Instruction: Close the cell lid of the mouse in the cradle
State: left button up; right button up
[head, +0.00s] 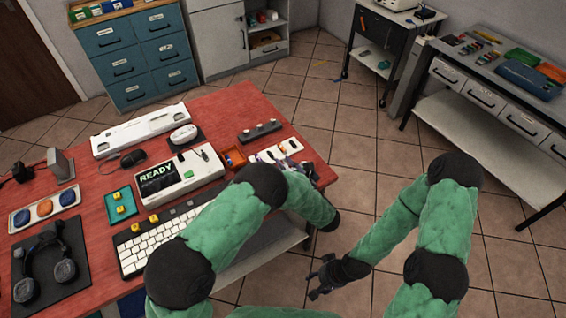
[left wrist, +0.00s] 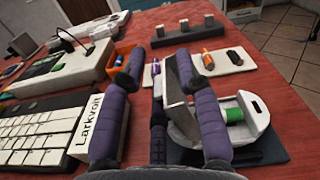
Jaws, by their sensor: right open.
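In the left wrist view, the white mouse (left wrist: 260,108) sits in a cradle on a dark mat (left wrist: 262,150), with a green cell (left wrist: 235,115) in its open bay. A grey-white panel that looks like its cell lid (left wrist: 178,100) stands raised beside the bay. My left gripper (left wrist: 157,68) has its purple fingers spread, one left of the panel and one over the mouse; contact cannot be told. In the head view my left gripper (head: 300,172) is at the red table's right edge, and my arm hides most of the mouse. My right gripper (head: 322,280) is open and empty over the floor.
A white tray (left wrist: 228,62) with an orange cell and a dark one lies beyond the mouse. An orange bin (head: 235,159), a READY device (head: 192,172), a keyboard (head: 148,243) and another white mouse (head: 184,133) crowd the table. Open floor lies right of it.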

pick_arm(q)
grip_shut()
jog(key=shift+w+d+r+m, duration=0.15)
jog(key=shift+d+m, duration=0.05)
jog(key=shift+m, duration=0.4)
dwell(0.9)
jog(key=shift+w+d+m, duration=0.35)
jog(key=shift+d+m, duration=0.1)
jog(key=shift+m, duration=0.55)
jog(key=shift+w+d+m, duration=0.25)
jog(key=shift+d+m, duration=0.15)
jog(key=shift+m, duration=0.5)
jog(key=shift+w+d+m, duration=0.3)
jog(key=shift+d+m, duration=0.15)
jog(key=shift+m, duration=0.65)
